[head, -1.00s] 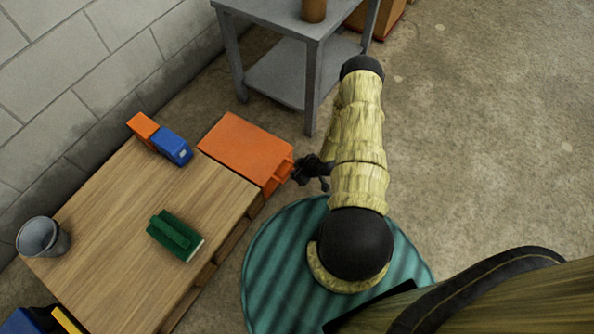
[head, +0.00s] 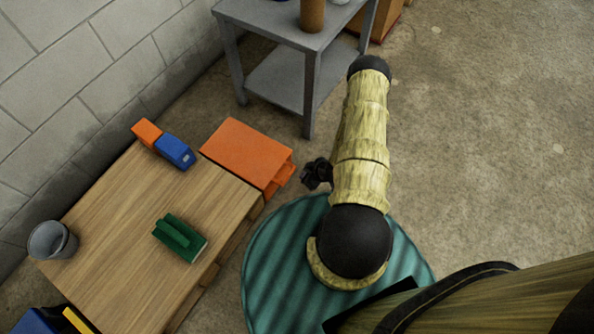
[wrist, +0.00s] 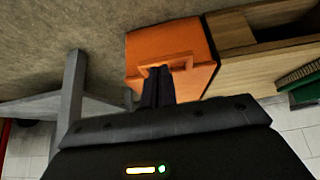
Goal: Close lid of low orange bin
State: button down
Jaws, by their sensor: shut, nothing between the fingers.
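The low orange bin (head: 247,150) stands on the floor between the wooden table and the grey shelf table. Its orange top looks flat and lies over the bin; I see no gap in the head view. A handle sticks out on its right side. My gripper (head: 318,174) is just right of that handle, apart from it in the head view. In the wrist view the bin (wrist: 165,45) is upside down in the picture, and my shut, empty gripper (wrist: 158,72) overlaps its handle (wrist: 165,60). I cannot tell from that view whether they touch.
The wooden table (head: 120,262) carries a green brush (head: 180,237), a blue and orange object (head: 175,151) and a grey bucket (head: 52,241). The grey shelf table (head: 272,75) stands behind the bin. Floor at right is clear.

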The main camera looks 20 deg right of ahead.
jog(key=s+d, duration=0.1)
jog(key=s+d+r, duration=0.1)
jog(key=s, duration=0.1)
jog(key=s+d+p, duration=0.1)
jog(key=shift+s+r, duration=0.2)
jog(key=shift+s, duration=0.15)
jog(key=shift+r, duration=0.1)
